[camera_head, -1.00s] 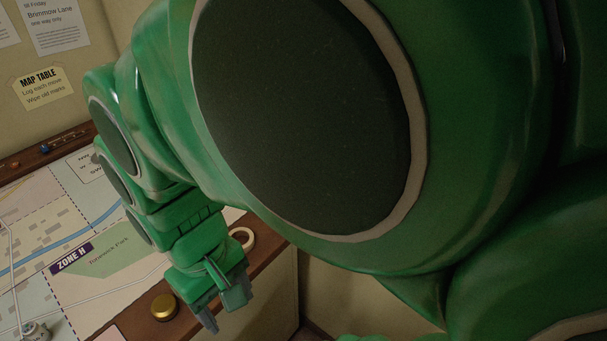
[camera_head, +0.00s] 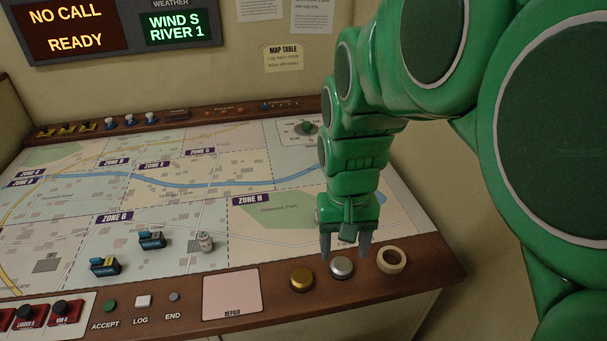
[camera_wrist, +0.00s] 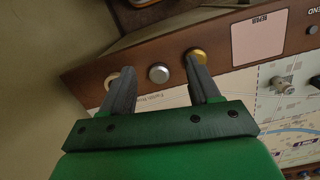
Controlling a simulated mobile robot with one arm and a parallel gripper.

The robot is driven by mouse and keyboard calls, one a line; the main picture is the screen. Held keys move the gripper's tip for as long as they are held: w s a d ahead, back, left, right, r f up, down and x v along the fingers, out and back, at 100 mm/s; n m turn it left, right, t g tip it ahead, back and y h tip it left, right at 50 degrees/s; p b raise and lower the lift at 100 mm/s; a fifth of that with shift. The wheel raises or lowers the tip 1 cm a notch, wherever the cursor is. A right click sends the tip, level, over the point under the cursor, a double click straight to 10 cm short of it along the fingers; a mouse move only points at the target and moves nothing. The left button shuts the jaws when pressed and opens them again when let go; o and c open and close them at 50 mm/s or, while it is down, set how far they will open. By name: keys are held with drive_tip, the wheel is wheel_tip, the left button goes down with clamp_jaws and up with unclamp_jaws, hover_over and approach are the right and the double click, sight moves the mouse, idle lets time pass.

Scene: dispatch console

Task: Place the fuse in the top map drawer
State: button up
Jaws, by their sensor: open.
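My gripper (camera_head: 345,246) is open and empty, fingers pointing down over the right front edge of the map table, well to the right of the cylinder. In the wrist view my gripper (camera_wrist: 161,74) has the silver knob between its fingertips in the picture. No map drawer can be made out.
The wooden front ledge holds a gold knob (camera_head: 301,279), a silver knob (camera_head: 341,267), a tape ring (camera_head: 391,260) and a pink REPAIR pad (camera_head: 231,294). The map's right middle is clear.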

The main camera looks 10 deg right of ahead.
drive_tip(key=w+d+f+m, duration=0.1)
drive_tip(key=w+f, duration=0.3)
drive_tip(key=w, duration=0.5)
drive_tip(key=w+d+f+m, duration=0.1)
drive_tip(key=w+f, duration=0.2)
drive_tip(key=w, duration=0.5)
drive_tip(key=w+d+f+m+t, duration=0.1)
drive_tip(key=w+f, duration=0.3)
drive_tip(key=w, duration=0.5)
drive_tip(key=shift+w+d+f, duration=0.2)
drive_tip(key=shift+w+f, duration=0.1)
drive_tip(key=shift+w+f+m, duration=0.3)
drive_tip(key=shift+w+f, duration=0.05)
drive_tip(key=shift+w, duration=0.05)
drive_tip(key=shift+f, duration=0.25)
drive_tip(key=shift+s+a+f, duration=0.1)
drive_tip(key=shift+s+f, duration=0.05)
drive_tip(key=shift+f, duration=1.65)
drive_tip(key=shift+s+f, duration=0.1)
drive_tip(key=shift+f, duration=1.7)
drive_tip(key=shift+c, duration=0.2)
clamp_jaws()
